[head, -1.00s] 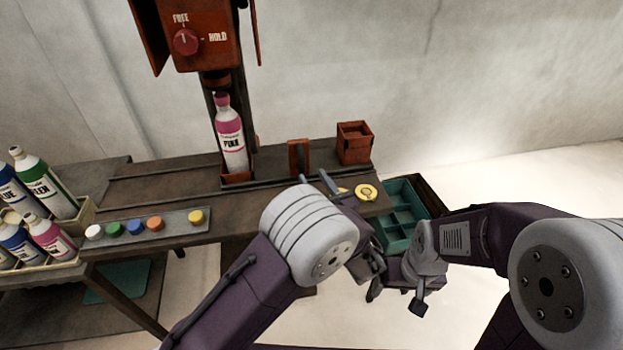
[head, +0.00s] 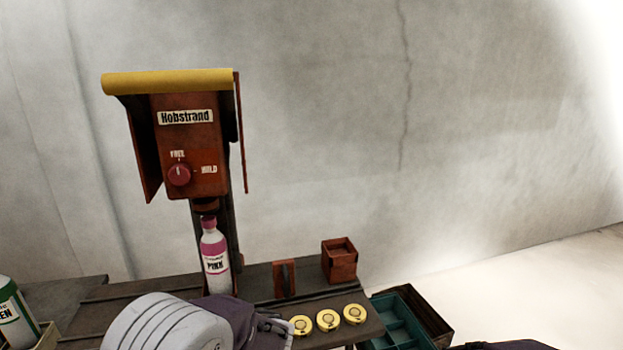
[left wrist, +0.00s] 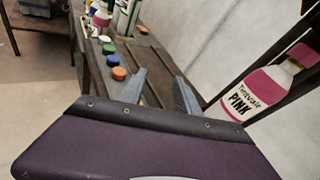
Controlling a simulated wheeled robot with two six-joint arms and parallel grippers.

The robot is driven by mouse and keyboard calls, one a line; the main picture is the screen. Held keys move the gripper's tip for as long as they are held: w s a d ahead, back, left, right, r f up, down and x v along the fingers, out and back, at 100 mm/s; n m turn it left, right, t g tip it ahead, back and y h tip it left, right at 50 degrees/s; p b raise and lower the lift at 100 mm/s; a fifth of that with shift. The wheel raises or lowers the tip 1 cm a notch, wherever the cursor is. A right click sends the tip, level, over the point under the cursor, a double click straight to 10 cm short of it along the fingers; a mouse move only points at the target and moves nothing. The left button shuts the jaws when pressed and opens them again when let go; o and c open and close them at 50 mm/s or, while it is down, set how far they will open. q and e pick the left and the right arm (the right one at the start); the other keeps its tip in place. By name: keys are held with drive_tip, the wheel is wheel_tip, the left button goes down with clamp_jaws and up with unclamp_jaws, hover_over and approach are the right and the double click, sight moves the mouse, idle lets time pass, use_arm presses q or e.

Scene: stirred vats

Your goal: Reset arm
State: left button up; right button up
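My left arm comes in at the bottom of the head view, in front of the bench (head: 105,290). The left gripper (left wrist: 161,76) shows in the left wrist view, its two grey fingers apart and nothing seen between them. Its tips are over the bench, beside the colored caps. A pink-labelled bottle (head: 214,258) stands upright beneath the red Hobstrand machine (head: 190,145); it also shows in the left wrist view (left wrist: 243,96). The machine's red knob (head: 179,175) has its mark toward FREE. My right gripper is out of view; only a dark sliver shows at bottom right.
Three gold discs (head: 328,319) lie at the bench's right end. A red box (head: 339,262) and a small red stand (head: 284,279) are behind them. A teal tray (head: 396,318) is to the right. A green-labelled bottle (head: 14,312) is at far left.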

use_arm(q)
drive_tip(key=s+a+f+n+g+h, duration=0.1)
drive_tip(key=s+f+n+g+h, duration=0.35)
drive_tip(key=s, duration=0.45)
drive_tip(key=s+a+f+n+g+h, duration=0.1)
drive_tip(key=s+f+n+g+h, duration=0.2)
drive_tip(key=s+f+n, duration=0.45)
drive_tip(key=d+f+n+t+h, duration=0.3)
drive_tip(key=d+n+h, duration=0.45)
drive_tip(key=d, duration=0.55)
wheel_tip(320, 180, up, 14)
drive_tip(key=y+p, duration=0.1)
drive_tip(key=p, duration=1.3)
drive_tip(key=shift+a+n, duration=0.25)
drive_tip(key=shift+n, duration=0.1)
